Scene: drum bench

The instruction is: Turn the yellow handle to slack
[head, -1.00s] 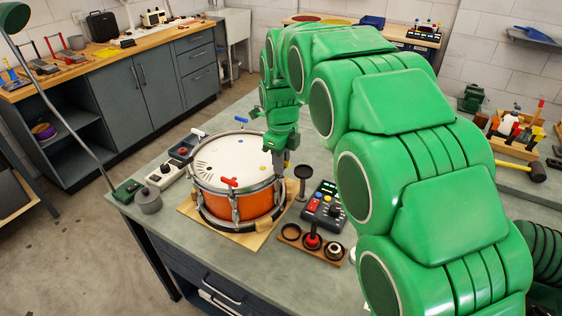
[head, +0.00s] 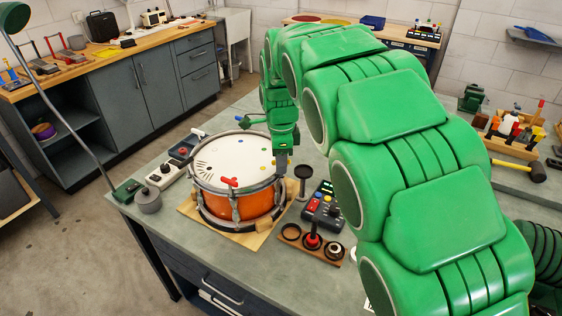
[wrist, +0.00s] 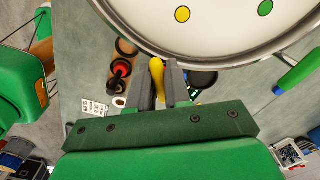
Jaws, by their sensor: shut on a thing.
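The drum (head: 236,204) has an orange shell, a white head with coloured dots and a metal rim. It stands upright on a wooden board (head: 262,236). My gripper (wrist: 162,72) is at the drum's rim and shut on the yellow handle (wrist: 157,74), which shows between its fingers in the wrist view. In the head view my gripper (head: 281,168) is at the right side of the drum, and I cannot make out the yellow handle there. A red handle (head: 228,182) sits at the front rim and a blue handle (head: 240,119) at the back.
A control box (head: 322,207) with coloured buttons and a wooden holder (head: 311,248) with round items stand right of the drum. A dark stand (head: 303,180) is close to my gripper. A grey canister (head: 148,201) and small devices are at left.

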